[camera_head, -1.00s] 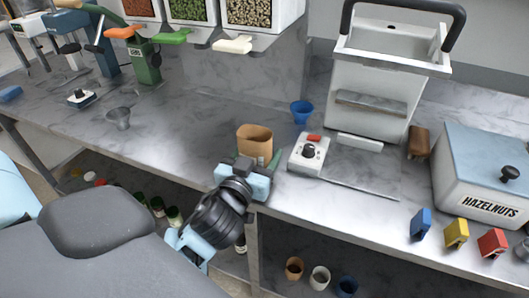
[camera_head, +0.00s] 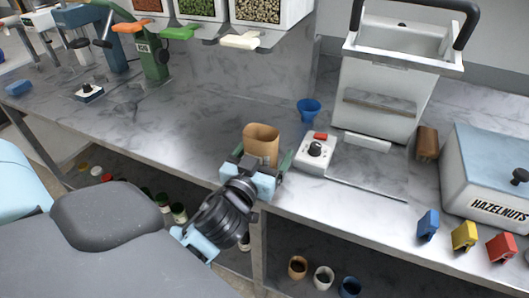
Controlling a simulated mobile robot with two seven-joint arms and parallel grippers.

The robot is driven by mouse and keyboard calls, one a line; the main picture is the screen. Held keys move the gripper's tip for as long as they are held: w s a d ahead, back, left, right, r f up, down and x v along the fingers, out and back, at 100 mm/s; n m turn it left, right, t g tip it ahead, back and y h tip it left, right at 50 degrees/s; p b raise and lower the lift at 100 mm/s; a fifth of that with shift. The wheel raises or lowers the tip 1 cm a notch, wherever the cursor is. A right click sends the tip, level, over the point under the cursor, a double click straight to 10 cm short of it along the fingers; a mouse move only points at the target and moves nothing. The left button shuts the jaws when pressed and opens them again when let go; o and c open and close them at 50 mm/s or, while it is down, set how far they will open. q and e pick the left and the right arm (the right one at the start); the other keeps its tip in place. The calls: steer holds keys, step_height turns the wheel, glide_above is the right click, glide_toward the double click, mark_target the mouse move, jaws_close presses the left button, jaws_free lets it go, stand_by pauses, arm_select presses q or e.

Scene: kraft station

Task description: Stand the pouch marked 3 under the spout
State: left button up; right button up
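A brown, open-topped pouch (camera_head: 261,143) stands upright near the front edge of the metal counter. No number shows on it from here, so I cannot tell whether it is the one marked 3. My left gripper (camera_head: 260,165) is low at the counter's front edge, with its green-tipped fingers spread on either side of the pouch. Gaps seem to show between fingers and pouch; the pouch's lower part is hidden by the gripper. My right gripper is not in view. Dispenser bins with orange, green (camera_head: 194,33) and white levers hang at the top; I cannot make out a spout.
A control box (camera_head: 315,153) with a dial and red switch stands right of the pouch, a blue cup (camera_head: 309,107) behind it. A white machine (camera_head: 380,100) and the hazelnuts bin (camera_head: 490,180) stand farther right. Counter left of the pouch is largely clear.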

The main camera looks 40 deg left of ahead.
arm_select(q)
steer(key=b+v, duration=0.1)
steer(key=v, duration=0.5)
steer(key=shift+s+a+r, duration=0.1)
steer(key=shift+s+r, duration=0.1)
steer(key=shift+s, duration=0.7)
steer(key=shift+o, duration=0.4)
